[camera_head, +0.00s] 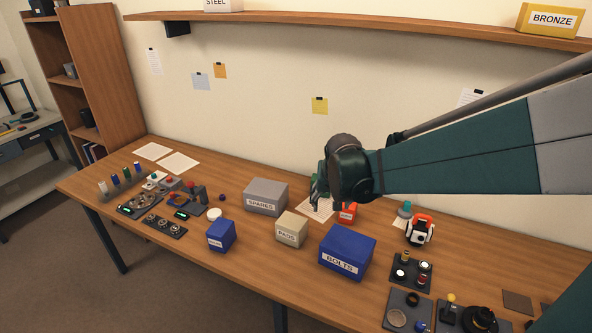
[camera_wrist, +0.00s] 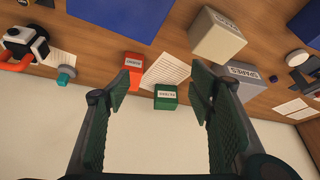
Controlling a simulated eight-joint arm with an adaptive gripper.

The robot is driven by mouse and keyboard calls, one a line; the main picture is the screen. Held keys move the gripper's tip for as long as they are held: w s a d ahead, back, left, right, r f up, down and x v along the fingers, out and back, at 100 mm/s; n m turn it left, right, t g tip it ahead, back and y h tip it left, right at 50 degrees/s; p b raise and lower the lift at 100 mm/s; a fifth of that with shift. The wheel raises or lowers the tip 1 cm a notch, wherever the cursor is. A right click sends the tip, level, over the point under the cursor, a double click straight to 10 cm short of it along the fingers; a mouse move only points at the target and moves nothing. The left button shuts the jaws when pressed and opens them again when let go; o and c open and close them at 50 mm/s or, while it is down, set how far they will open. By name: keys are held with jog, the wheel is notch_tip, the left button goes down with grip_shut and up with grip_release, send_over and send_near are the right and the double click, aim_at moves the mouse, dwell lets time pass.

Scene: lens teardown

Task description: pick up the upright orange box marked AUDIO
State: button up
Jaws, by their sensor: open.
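The small orange box (camera_head: 348,214) stands at the back of the table, partly hidden behind my arm. In the wrist view the orange box (camera_wrist: 134,61) is next to the left fingertip, outside the space between the fingers; its white label is too small to read surely. My gripper (camera_wrist: 160,84) is open and empty, with its two green fingers spread. A green labelled box (camera_wrist: 165,101) shows between the fingers, apart from both. In the head view my gripper (camera_head: 318,190) hangs to the left of the orange box, over a white paper.
A grey SPARES box (camera_head: 266,196), a beige PADS box (camera_head: 291,230) and a blue BOLTS box (camera_head: 347,250) stand in front and to the left. An orange-and-white device (camera_head: 420,230) and a teal-topped item (camera_head: 405,209) are to the right. The wall is close behind.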

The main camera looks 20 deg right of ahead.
jog(key=w+d+f+m+p, duration=0.2)
jog(key=w+d+f+p, duration=0.15)
jog(key=w+d, duration=0.3)
jog(key=m+g+p, duration=0.1)
jog(key=p, duration=0.1)
send_over(349, 210)
jog(key=w, duration=0.2)
jog(key=shift+h, duration=0.4)
jog(key=f, duration=0.5)
jog(key=shift+s+f, duration=0.25)
jog(key=shift+f, duration=0.15)
jog(key=shift+w+d+f+g, duration=0.2)
jog(key=shift+d+f+g, duration=0.1)
jog(key=shift+d+f, duration=0.2)
jog(key=shift+f, duration=0.1)
jog(key=shift+b+x, duration=0.35)
jog(key=shift+x, duration=0.85)
jog(key=shift+a+b+x, duration=0.2)
jog(key=shift+b+x, duration=0.25)
jog(key=shift+x, duration=2.2)
jog(key=shift+s, duration=0.1)
jog(key=shift+c, duration=0.5)
jog(key=c, duration=1)
